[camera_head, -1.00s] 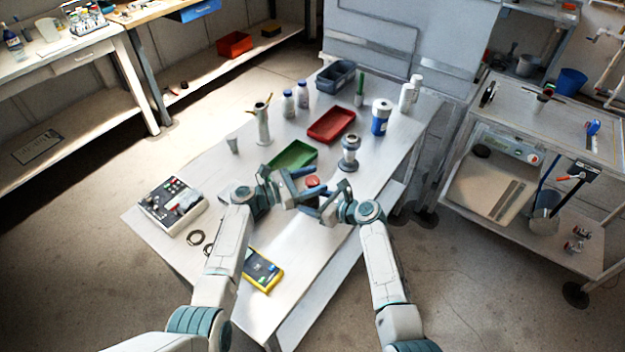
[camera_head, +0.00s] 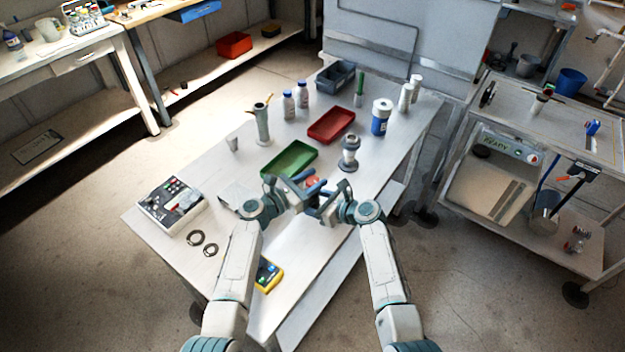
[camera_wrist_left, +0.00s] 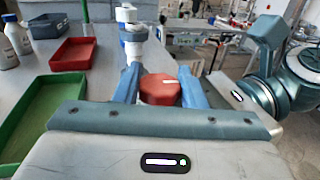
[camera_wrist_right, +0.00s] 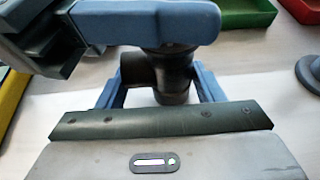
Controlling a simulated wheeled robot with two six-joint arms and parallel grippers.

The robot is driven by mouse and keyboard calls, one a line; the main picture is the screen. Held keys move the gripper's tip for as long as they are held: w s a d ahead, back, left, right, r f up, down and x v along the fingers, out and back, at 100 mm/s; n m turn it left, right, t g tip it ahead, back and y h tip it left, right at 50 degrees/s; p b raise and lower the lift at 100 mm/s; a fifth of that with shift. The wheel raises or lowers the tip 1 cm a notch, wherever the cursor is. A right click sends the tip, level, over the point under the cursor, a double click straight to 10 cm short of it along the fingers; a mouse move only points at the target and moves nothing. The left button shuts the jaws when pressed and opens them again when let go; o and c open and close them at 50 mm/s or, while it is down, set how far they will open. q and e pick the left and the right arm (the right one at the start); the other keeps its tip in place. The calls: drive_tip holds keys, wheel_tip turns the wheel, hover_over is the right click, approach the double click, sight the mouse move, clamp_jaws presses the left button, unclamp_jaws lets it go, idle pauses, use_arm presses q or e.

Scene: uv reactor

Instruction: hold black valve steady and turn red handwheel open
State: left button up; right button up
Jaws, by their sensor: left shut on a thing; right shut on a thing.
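The red handwheel (camera_wrist_left: 160,90) sits between the two blue fingers of my left gripper (camera_wrist_left: 158,85) in the left wrist view. In the head view only a bit of its red (camera_head: 313,182) shows between the grippers. My left gripper (camera_head: 303,187) is shut on the handwheel. The black valve (camera_wrist_right: 168,75) shows in the right wrist view, its dark body between the blue fingers of my right gripper (camera_wrist_right: 160,90), which is shut on it. My left gripper's blue finger crosses above the valve there and hides its top. In the head view the grippers largely hide the valve.
A green tray (camera_head: 290,160) lies just behind the grippers, a red tray (camera_head: 331,125) farther back. A grey flanged fitting (camera_head: 349,152) stands to the right. A yellow meter (camera_head: 268,274) and a control box (camera_head: 171,204) lie at the front left. The table's right edge is close.

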use_arm(q)
drive_tip(key=shift+n+t+y, duration=0.8)
drive_tip(key=shift+t+y, duration=0.1)
drive_tip(key=o, duration=1)
drive_tip(key=v, duration=1.2)
